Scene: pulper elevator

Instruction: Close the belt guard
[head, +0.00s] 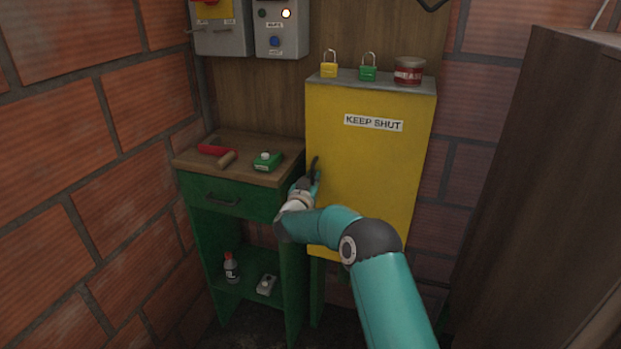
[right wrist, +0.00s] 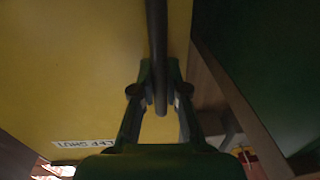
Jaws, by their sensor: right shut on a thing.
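The belt guard (head: 375,170) is a yellow door labelled "KEEP SHUT", below a grey top. Its front looks about flush with the cabinet under that top; I cannot tell whether a small gap is left. Its dark bar handle (head: 315,164) is at the left edge, and it also shows in the right wrist view (right wrist: 157,45). My right gripper (head: 309,181) is at this handle, its fingers (right wrist: 160,95) on either side of the bar and shut on it. The yellow guard face (right wrist: 80,70) fills the left of the right wrist view. My left gripper is not in view.
A green bench (head: 240,150) with a red-handled tool and a green container stands left of the guard. A yellow padlock (head: 329,68), a green padlock (head: 368,72) and a red tin (head: 409,71) stand on the grey top. A dark wooden panel (head: 535,170) stands at the right.

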